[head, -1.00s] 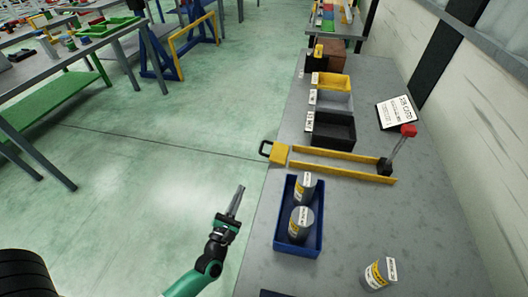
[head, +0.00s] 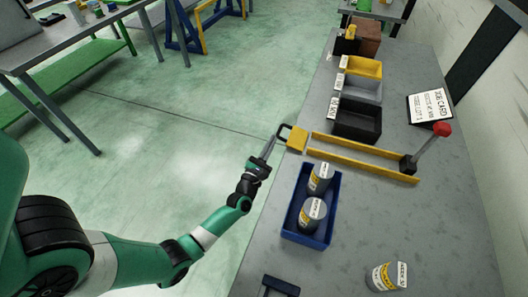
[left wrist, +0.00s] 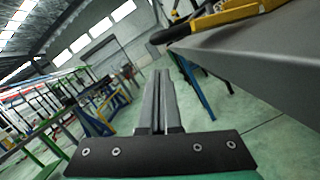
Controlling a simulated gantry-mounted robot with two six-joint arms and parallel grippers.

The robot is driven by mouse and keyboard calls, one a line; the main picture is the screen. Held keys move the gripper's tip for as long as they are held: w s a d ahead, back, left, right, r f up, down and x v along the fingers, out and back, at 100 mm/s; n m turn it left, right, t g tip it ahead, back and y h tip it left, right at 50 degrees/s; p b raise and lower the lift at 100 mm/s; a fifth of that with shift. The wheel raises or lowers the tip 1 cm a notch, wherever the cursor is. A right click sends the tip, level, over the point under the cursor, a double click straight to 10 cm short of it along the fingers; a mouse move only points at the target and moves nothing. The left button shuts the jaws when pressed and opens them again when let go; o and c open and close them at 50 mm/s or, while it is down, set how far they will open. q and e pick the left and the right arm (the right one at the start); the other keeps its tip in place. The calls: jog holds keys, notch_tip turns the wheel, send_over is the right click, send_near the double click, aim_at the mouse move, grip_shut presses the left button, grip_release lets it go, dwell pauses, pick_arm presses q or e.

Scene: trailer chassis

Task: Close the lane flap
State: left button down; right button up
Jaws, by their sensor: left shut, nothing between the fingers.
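The lane is two yellow rails (head: 362,165) on the grey bench. At its left end, by the bench edge, is a yellow flap (head: 296,140) with a black loop handle (head: 283,131). My left gripper (head: 271,147) is shut and empty, with its tips just left of the flap at the handle; I cannot tell if they touch. The left wrist view shows the shut fingers (left wrist: 157,100) pointing away, with the yellow flap (left wrist: 235,14) and black handle (left wrist: 190,25) above and to the right. My right gripper is not in view.
A blue tray (head: 290,226) with two labelled cans stands in front of the lane; another can (head: 384,277) stands to the right. A red-knobbed lever (head: 430,142) stands at the lane's right end. Yellow, grey and black bins (head: 357,120) are behind.

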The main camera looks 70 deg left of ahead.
pick_arm(q)
jog(key=shift+w+d+r+p, duration=0.15)
jog(key=shift+d+r+p, duration=0.05)
jog(key=shift+r, duration=0.3)
jog(key=shift+w+d+r+p, duration=0.15)
jog(key=shift+r, duration=0.35)
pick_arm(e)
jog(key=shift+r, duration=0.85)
pick_arm(q)
jog(key=shift+r+m, duration=0.25)
jog(key=shift+m, duration=0.05)
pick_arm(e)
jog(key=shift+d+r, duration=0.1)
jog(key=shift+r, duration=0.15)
